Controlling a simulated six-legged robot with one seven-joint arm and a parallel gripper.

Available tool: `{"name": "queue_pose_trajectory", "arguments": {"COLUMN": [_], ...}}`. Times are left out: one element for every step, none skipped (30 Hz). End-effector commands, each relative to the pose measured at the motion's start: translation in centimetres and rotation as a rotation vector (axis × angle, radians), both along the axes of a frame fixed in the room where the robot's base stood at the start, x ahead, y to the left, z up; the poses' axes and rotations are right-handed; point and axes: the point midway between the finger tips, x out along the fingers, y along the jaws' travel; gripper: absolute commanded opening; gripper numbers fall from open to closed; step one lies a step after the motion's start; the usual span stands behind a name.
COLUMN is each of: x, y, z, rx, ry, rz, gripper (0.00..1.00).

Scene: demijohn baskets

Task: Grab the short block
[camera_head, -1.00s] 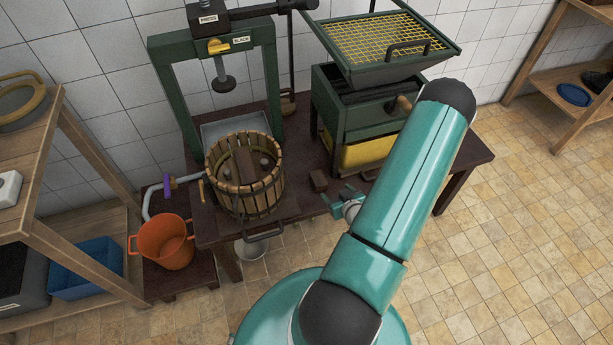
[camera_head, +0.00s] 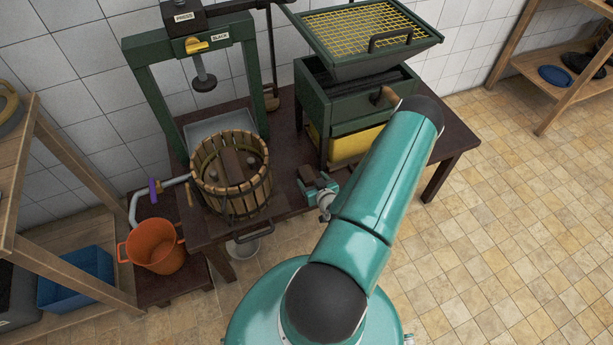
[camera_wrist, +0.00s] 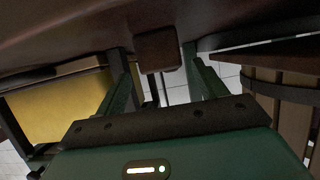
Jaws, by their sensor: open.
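The short block (camera_head: 307,173) is a small dark brown block on the dark table, between the slatted basket and the green crusher. In the wrist view, which looks upside down, the block (camera_wrist: 157,50) appears at the upper middle. My gripper (camera_head: 317,186) is at the block's near side. In the wrist view my gripper (camera_wrist: 165,78) is open, with one green finger on each side of the block and the block near the tips. I cannot tell whether either finger touches it. In the head view the gripper partly hides the block.
The slatted basket (camera_head: 212,186) stands close left of the gripper, under the green press frame (camera_head: 155,95). The crusher (camera_head: 318,112) with its yellow lower part (camera_head: 352,146) stands close behind right. An orange bucket (camera_head: 154,247) is at lower left. Floor at right is clear.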

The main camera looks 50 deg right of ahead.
Motion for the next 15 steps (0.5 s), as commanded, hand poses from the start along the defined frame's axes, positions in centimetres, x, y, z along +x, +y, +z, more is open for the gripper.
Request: {"name": "queue_pose_trajectory", "arguments": {"x": [0.4, 0.7, 1.2, 1.6, 2.0, 2.5, 3.0, 3.3, 3.7, 3.9, 4.1, 4.3, 4.3, 4.4, 4.3], "y": [-0.1, -0.2, -0.5, -0.7, -0.9, -1.2, -1.4, -1.6, -1.8, -2.0, -2.1, -2.2, -2.2, -2.2, -2.2], "z": [-0.2, -0.4, -0.7, -0.9, -1.2, -1.6, -1.7, -1.8, -2.0, -2.1, -2.2, -2.2, -2.2, -2.2, -2.2], "rx": [0.001, 0.001, 0.001, 0.001, 0.001, 0.003, 0.0, 0.001, 0.001, 0.0, 0.0, 0.0, 0.0, -0.001, 0.0], "ry": [-0.002, -0.001, -0.001, -0.002, -0.002, -0.002, -0.002, -0.002, -0.001, -0.001, -0.001, -0.001, -0.001, -0.001, 0.0], "rz": [0.001, 0.001, 0.001, 0.0, 0.0, 0.0, 0.001, 0.001, 0.001, 0.002, 0.002, 0.002, 0.002, 0.002, 0.002], "gripper": [0.71, 0.71, 0.71, 0.71, 0.71, 0.71, 0.71, 0.71, 0.71, 0.71, 0.71, 0.71, 0.71, 0.71, 0.71]}}
